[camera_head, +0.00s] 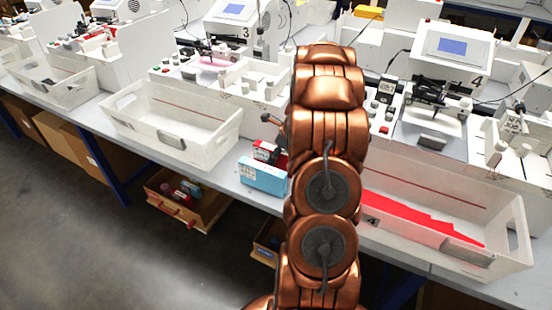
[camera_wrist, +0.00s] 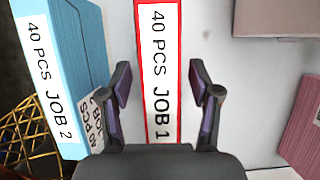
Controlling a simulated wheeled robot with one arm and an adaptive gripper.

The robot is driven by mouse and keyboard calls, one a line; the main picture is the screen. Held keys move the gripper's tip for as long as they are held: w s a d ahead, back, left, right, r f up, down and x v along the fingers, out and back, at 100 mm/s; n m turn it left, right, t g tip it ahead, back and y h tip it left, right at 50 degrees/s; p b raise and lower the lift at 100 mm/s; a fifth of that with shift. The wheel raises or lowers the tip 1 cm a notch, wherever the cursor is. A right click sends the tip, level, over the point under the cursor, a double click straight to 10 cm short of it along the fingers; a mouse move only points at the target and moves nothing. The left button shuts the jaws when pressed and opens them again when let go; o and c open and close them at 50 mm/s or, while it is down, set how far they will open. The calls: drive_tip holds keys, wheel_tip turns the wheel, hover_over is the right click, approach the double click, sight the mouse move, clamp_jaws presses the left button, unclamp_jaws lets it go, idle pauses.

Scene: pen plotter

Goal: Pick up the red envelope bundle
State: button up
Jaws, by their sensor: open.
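The red envelope bundle (camera_wrist: 158,45) has a white label reading "40 PCS JOB 1" inside a red border and lies on the pale table top in the wrist view. My gripper (camera_wrist: 160,85) is open, with one finger on each side of the bundle's label. I cannot tell whether the fingers touch it. In the head view part of the red bundle (camera_head: 264,150) shows behind the blue bundle, and my arm hides the rest and most of the gripper.
A light blue bundle marked JOB 2 (camera_wrist: 75,60) stands close on the left; it also shows in the head view (camera_head: 262,176). A pink block (camera_wrist: 302,130) lies at right. White bins (camera_head: 170,135) stand on both sides. A yellow wire basket (camera_wrist: 22,130) is at lower left.

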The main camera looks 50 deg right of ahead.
drive_tip(key=shift+p+x, duration=0.35)
drive_tip(key=shift+x, duration=1.25)
drive_tip(key=shift+c, duration=0.3)
clamp_jaws()
